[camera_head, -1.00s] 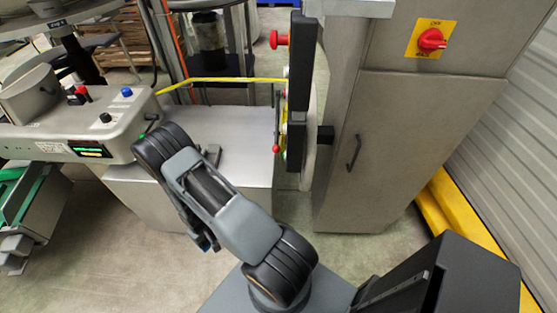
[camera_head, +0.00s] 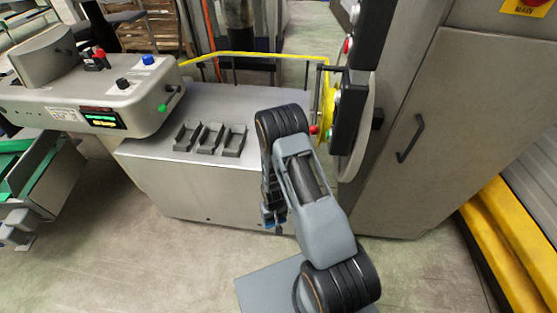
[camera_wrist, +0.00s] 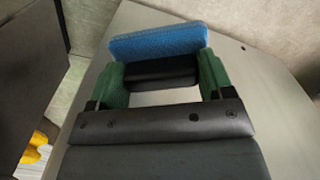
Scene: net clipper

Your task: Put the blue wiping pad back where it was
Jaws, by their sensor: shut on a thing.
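The blue wiping pad (camera_wrist: 160,43) shows in the wrist view, with a black grip (camera_wrist: 160,73) on its near side. My gripper (camera_wrist: 163,76) is shut on it, with one green finger at each end of the black grip. In the head view my gripper (camera_head: 273,215) hangs low in front of the steel cabinet (camera_head: 200,190), mostly hidden behind my arm, and only a little blue shows there. Three grey holders (camera_head: 209,137) stand in a row on the cabinet top, apart from my gripper. They look empty.
A control box (camera_head: 95,105) with buttons stands left of the holders. A yellow rail (camera_head: 240,55) runs behind the cabinet top. At right are a dark upright panel with a round disc (camera_head: 358,130) and a tall steel cabinet (camera_head: 455,120). The floor (camera_head: 130,240) at front left is clear.

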